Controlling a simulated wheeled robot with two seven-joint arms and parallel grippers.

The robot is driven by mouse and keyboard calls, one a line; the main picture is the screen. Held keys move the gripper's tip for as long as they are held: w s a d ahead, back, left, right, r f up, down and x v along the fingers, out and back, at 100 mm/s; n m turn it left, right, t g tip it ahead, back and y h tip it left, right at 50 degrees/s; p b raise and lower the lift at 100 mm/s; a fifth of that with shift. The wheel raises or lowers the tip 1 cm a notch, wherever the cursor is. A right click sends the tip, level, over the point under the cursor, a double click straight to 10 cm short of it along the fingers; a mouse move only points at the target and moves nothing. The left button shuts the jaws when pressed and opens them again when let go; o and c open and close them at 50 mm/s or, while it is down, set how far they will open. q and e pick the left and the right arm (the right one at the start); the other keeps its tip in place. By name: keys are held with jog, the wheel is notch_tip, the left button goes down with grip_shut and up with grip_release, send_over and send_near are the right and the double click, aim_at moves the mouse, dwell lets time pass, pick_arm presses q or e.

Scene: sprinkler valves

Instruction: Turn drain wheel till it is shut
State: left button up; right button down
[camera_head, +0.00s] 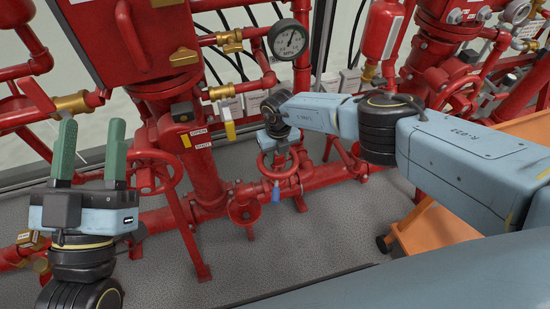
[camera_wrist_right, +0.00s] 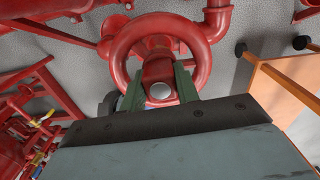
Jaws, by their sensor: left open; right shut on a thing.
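The drain wheel (camera_head: 265,168) is a small red handwheel low on the pipework in the middle of the head view. In the right wrist view the red wheel (camera_wrist_right: 117,50) fills the top centre, with a red hub and a pale round cap in front of it. My right gripper (camera_wrist_right: 160,88) has its green fingers on either side of this hub and is shut on it. In the head view my right gripper (camera_head: 278,145) sits right above the wheel and its fingertips are mostly hidden. My left gripper (camera_head: 91,135) is open and empty at the left, fingers pointing up.
A larger red handwheel (camera_head: 150,175) stands beside my left gripper. A pressure gauge (camera_head: 289,40) is above. A blue tag (camera_head: 276,191) hangs below the drain wheel. An orange cart (camera_head: 440,232) stands at right. The grey floor in front is clear.

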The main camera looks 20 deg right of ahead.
jog(key=c, duration=1.1)
grip_release()
jog(key=shift+s+a+f, duration=0.1)
jog(key=shift+s+f, duration=0.15)
jog(key=shift+f, duration=0.05)
jog(key=shift+o, duration=0.3)
jog(key=shift+d+r+p, duration=0.2)
jog(key=shift+r+p, duration=0.25)
jog(key=shift+p, duration=0.1)
notch_tip(320, 180, up, 7)
jog(key=p, duration=0.6)
jog(key=shift+w+f, duration=0.15)
jog(key=shift+f, duration=0.05)
jog(key=shift+a+f, duration=0.1)
jog(key=shift+f, duration=0.05)
